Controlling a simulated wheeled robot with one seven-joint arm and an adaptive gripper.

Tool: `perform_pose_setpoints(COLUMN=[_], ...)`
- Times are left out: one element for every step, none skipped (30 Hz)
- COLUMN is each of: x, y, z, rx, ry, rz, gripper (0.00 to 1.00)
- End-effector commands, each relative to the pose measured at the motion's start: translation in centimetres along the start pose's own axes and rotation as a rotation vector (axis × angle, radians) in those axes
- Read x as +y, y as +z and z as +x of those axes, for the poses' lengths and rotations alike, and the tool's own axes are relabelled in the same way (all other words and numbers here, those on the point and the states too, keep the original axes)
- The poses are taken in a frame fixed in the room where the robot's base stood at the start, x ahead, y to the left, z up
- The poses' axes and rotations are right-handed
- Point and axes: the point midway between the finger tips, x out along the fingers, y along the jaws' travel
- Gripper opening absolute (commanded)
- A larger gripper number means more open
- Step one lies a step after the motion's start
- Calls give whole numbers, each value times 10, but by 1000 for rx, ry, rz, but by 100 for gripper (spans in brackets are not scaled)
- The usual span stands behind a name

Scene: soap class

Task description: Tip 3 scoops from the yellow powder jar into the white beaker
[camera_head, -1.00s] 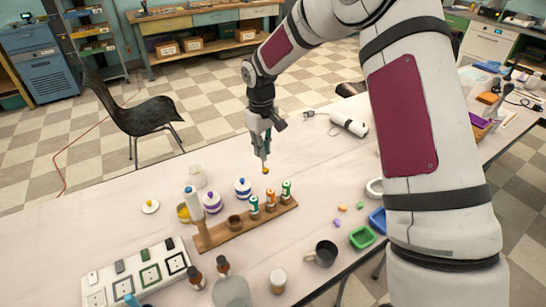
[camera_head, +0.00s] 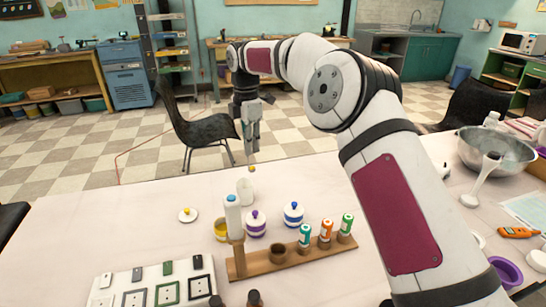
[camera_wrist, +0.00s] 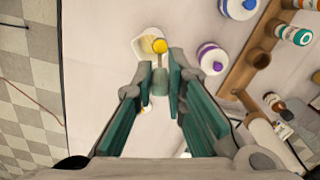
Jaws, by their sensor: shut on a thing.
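My gripper (camera_head: 250,148) is shut on a scoop (camera_wrist: 160,80) whose rounded end (camera_wrist: 158,46) holds yellow powder. It points down over the table, and the yellow end also shows just above the white beaker (camera_head: 245,192) in the head view. In the wrist view the scoop end overlaps the white beaker (camera_wrist: 137,47), with some yellow visible inside it.
A white bottle (camera_head: 232,215), a purple-banded jar (camera_head: 256,224) and a blue-banded jar (camera_head: 293,214) stand close by. A wooden rack (camera_head: 300,265) holds several small labelled bottles. A white panel (camera_head: 150,285) lies at front left. The table behind the beaker is clear.

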Motion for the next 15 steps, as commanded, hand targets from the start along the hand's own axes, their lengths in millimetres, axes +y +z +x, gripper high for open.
perform_pose_setpoints(x=[8, 10, 12, 13, 14, 15, 16, 16, 16, 16, 15, 15, 14, 13, 12], y=[-6, -9, -12, -15, -17, -19, -20, -20, -21, -21, -21, -21, -20, -20, -19], z=[4, 4, 3, 2, 2, 1, 1, 0, 0, 0, 0, -1, -1, -1, -1], rx=[3, 4, 6, 7, 8, 9, 10, 10, 11, 12, 12, 13, 14, 14, 15], ry=[3, 2, 2, 1, 1, 1, 2, 3, 5, 7, 10, 17, 22, 30, 40], rz=[-61, -94, -131, -155, -175, -197, -210, -219, -226, -231, -233, -234, -234, -233, -232], gripper=[0, 0, 0, 0, 0, 0, 0, 0, 0, 0, 0, 0, 0, 0, 0])
